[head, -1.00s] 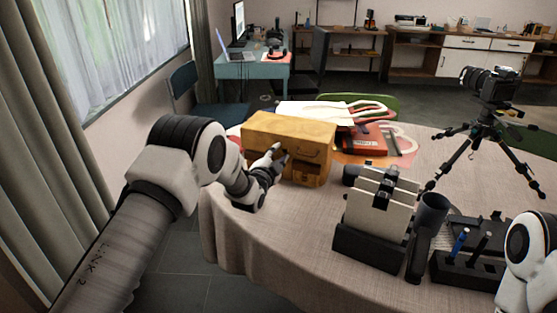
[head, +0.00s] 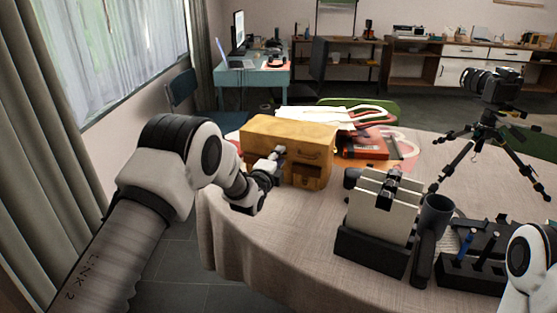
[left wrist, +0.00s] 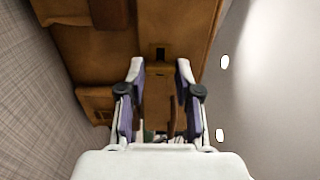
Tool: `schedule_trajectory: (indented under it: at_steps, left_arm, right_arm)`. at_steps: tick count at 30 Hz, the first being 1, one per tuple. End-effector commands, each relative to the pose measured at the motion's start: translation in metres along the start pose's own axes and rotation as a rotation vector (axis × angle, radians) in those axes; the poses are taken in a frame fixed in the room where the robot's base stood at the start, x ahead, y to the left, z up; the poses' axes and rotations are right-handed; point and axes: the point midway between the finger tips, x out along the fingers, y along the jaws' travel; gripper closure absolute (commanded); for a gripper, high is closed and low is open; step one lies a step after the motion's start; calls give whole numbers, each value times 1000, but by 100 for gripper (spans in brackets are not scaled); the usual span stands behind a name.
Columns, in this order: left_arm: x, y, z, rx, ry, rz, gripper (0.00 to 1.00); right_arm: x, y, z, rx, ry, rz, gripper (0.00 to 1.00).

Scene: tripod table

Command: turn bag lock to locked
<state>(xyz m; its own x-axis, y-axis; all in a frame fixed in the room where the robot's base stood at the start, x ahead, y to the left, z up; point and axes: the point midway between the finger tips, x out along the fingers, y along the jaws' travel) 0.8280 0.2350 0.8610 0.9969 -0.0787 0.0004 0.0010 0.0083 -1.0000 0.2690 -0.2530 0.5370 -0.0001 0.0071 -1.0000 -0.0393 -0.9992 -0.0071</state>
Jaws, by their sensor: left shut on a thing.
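The tan leather bag (head: 300,132) stands at the left part of the round table, its front towards me. My left gripper (head: 279,152) is at the left part of the bag's front. In the left wrist view the bag (left wrist: 105,55) fills the upper middle, with a small dark lock plate (left wrist: 160,53) on it. My right gripper is out of view.
A file holder (head: 378,210), a dark cup (head: 435,212) and a pen tray (head: 470,270) stand to the right on the table. A camera on a tripod (head: 490,125) stands at the right. The table's front left is clear.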

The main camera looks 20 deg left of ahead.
Motion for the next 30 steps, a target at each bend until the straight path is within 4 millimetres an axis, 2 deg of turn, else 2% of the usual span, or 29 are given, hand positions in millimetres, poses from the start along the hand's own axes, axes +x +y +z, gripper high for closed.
schedule_trajectory:
  at_steps: [12,13,14,15,25,28,30]
  left_arm:
    - [0,2,0,8,1,4,100]
    - [0,2,0,8,1,4,56]
    - [0,2,0,8,1,4,46]
    - [0,2,0,8,1,4,42]
    - [-4,1,0,7,0,2,42]
    - [-16,1,0,7,0,3,42]
    - [-31,1,0,7,0,4,42]
  right_arm:
    - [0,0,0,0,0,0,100]
    - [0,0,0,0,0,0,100]
    - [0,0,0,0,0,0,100]
    - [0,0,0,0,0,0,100]
    - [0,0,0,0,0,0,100]
    - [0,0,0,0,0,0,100]
    - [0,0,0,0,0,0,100]
